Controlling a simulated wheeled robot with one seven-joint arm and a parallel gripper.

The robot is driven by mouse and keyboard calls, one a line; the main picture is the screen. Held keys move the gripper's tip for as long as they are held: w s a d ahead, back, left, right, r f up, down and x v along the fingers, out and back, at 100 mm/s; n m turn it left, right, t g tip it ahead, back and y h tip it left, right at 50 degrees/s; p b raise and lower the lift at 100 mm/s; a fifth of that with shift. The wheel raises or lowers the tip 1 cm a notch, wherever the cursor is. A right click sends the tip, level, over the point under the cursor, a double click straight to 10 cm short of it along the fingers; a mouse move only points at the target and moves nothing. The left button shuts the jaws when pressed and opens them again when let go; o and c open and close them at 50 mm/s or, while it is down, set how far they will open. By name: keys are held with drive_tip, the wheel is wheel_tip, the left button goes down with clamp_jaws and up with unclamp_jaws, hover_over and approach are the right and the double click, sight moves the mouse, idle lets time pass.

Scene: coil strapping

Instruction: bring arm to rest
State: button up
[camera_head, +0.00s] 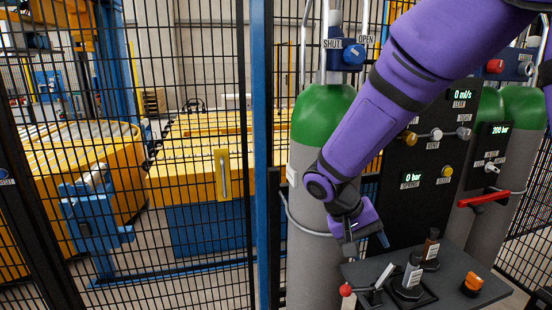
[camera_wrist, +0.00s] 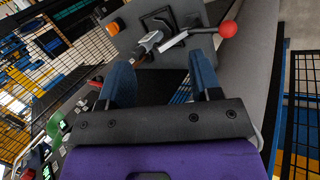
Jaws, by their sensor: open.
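My arm (camera_head: 355,130) is purple and reaches down from the upper right in the head view, in front of a grey gas cylinder with a green top (camera_head: 322,115). My gripper (camera_head: 366,243) hangs at its lower end, above and beside a small dark shelf (camera_head: 440,297). In the wrist view my gripper (camera_wrist: 162,68) has its two blue fingers spread apart with nothing held between them. Beyond the fingertips are the shelf (camera_wrist: 118,42), a small grey cylinder (camera_wrist: 148,42) and a lever with a red ball knob (camera_wrist: 228,29).
A black panel (camera_head: 428,170) with displays and knobs stands right of the arm. A red handle (camera_head: 490,199) is further right. An orange knob (camera_head: 473,285) sits on the shelf. Wire mesh fencing with a blue post (camera_head: 262,150) closes the left; yellow machinery (camera_head: 200,150) stands behind it.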

drive_tip(key=s+d+r+t+y, duration=0.3)
drive_tip(key=s+d+r, duration=0.2)
drive_tip(key=s+r, duration=0.4)
drive_tip(key=s+d+r+t+y, duration=0.3)
drive_tip(key=s+d+r, duration=0.3)
drive_tip(key=s+r, duration=0.2)
drive_tip(key=shift+s+r+n+y, duration=0.3)
drive_tip(key=shift+s+r+n, duration=0.1)
drive_tip(key=shift+s, duration=0.45)
drive_tip(key=shift+c, duration=0.2)
idle(0.4)
